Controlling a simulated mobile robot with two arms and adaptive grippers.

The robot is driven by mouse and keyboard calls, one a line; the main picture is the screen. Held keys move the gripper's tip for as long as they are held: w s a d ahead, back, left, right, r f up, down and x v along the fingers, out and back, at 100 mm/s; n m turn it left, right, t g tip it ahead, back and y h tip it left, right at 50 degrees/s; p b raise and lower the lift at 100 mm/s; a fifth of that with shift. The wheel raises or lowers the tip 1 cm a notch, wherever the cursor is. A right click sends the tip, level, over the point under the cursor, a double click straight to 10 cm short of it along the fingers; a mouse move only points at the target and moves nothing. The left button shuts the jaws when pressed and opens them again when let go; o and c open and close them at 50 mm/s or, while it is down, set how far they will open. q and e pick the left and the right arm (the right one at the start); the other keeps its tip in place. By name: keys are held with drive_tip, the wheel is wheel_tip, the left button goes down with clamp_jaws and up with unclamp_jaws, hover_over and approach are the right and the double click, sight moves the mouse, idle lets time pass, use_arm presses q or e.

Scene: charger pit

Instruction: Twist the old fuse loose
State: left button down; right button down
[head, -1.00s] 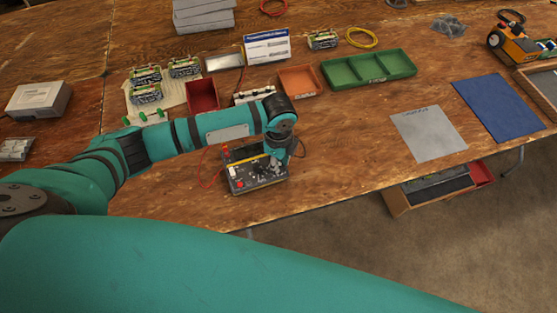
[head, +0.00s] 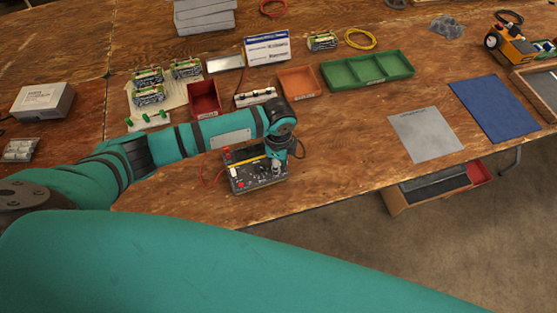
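The charger (head: 257,181), a dark box with a yellow strip, red and white buttons and small fittings on its top, sits near the table's front edge. My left arm reaches in from the left above it. My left gripper (head: 277,164) points down over the charger's right part, beside or at a small grey fitting there. The fingers are too small and too covered by the wrist to tell whether they are open or shut. I cannot make out the old fuse apart from these fittings. My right gripper is out of view.
Behind the charger stand a red bin (head: 204,99), an orange bin (head: 298,82) and a green divided tray (head: 367,70). A white fuse rack or strip (head: 256,97) lies close behind my wrist. A grey sheet (head: 426,134) lies right; bare table separates it from the charger.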

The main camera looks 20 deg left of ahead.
use_arm(q)
drive_tip(key=shift+r+n+p, duration=0.15)
drive_tip(key=shift+n+p, duration=0.55)
drive_tip(key=shift+p, duration=0.15)
drive_tip(key=shift+n+p, duration=0.35)
drive_tip(key=shift+n, duration=0.05)
drive_tip(key=shift+n+p, duration=0.4)
drive_tip(key=shift+p, duration=0.05)
drive_tip(key=shift+n+p, duration=0.55)
drive_tip(key=shift+n, duration=0.05)
